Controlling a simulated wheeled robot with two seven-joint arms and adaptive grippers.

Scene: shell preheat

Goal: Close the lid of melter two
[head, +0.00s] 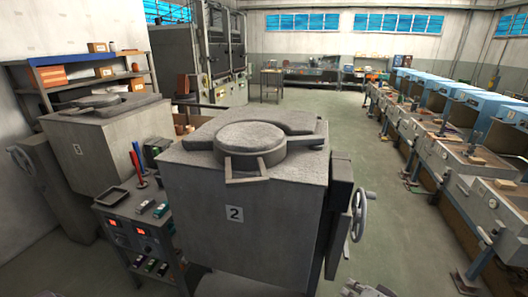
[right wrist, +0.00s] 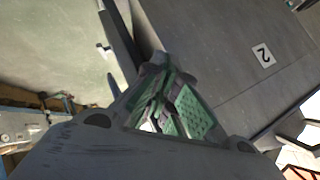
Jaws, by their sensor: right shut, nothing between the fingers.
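Melter two (head: 240,240) is a large grey box with a "2" label on its front; the label side also shows in the right wrist view (right wrist: 225,85). Its round grey lid (head: 251,137) lies flat on top, over the raised round collar, with a bracket (head: 247,171) sticking out at the front. My right gripper (right wrist: 165,108) is shut and empty, its green-padded fingers beside the melter's body and apart from the lid. In the head view only a piece of my right arm or gripper shows at the bottom edge, right of the melter. My left gripper is not in view.
A handwheel (head: 359,214) juts from melter two's right side. Melter one (head: 95,150) stands at the left. A control bench (head: 125,240) with red displays stands between them. A row of blue-topped machines (head: 440,110) lines the right.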

